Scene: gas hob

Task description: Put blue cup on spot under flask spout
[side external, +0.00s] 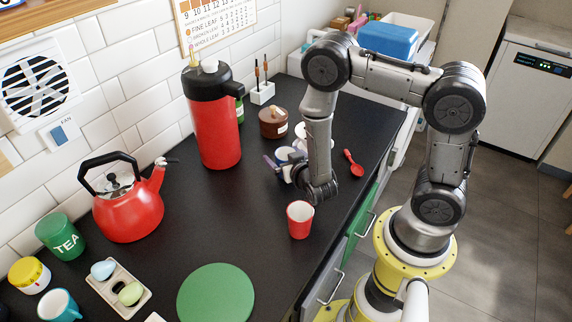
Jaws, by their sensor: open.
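A blue cup (59,305) stands at the lower left edge of the counter, partly cut off by the frame. The red flask (220,130) with a black top stands by the tiled wall, its spout (235,90) facing right. I cannot make out a marked spot under the spout. My gripper (274,168) is open, low over the counter to the right of the flask and far from the blue cup. Its fingers are small and partly hidden by the wrist, and pale items lie behind them.
A red cup (300,220) stands just in front of my gripper. A red kettle (129,205), green TEA tin (60,236), tray (118,289) and round green mat (215,295) are to the left. A brown pot (273,123) and red spoon (353,163) are behind. Middle counter is clear.

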